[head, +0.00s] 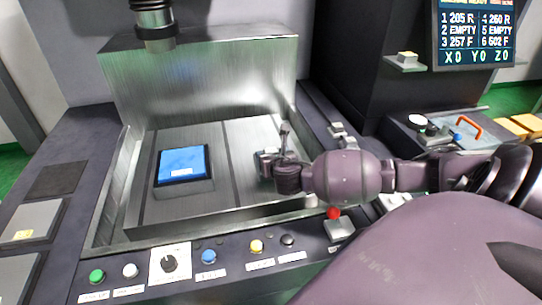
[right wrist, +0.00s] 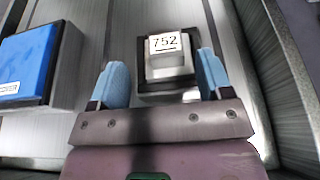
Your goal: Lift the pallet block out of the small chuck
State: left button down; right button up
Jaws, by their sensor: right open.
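The pallet block (right wrist: 168,65), a metal block with a white "752" label on top, sits in the small dark chuck (right wrist: 142,72) in the right wrist view. My right gripper (right wrist: 163,75) is open, its two blue-padded fingers spread on either side of the block with visible gaps. In the head view my right gripper (head: 284,150) hangs over the right part of the machine table and partly hides the small chuck (head: 263,160). My left gripper is not in view.
A larger blue-topped block (head: 183,163) stands left on the machine table (head: 222,140); it also shows in the right wrist view (right wrist: 28,62). A tool head (head: 155,25) hangs above the back. A front panel (head: 190,268) carries buttons, and a red-topped control (head: 334,213) stands near my right arm.

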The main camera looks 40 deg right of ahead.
aim_at(271, 150)
jog(key=shift+d+x, duration=0.15)
jog(key=shift+x, duration=1)
jog(key=shift+d+x, duration=0.15)
jog(key=shift+x, duration=1.05)
jog(key=shift+s, duration=0.2)
jog(key=shift+r, duration=0.1)
jog(key=c, duration=1.3)
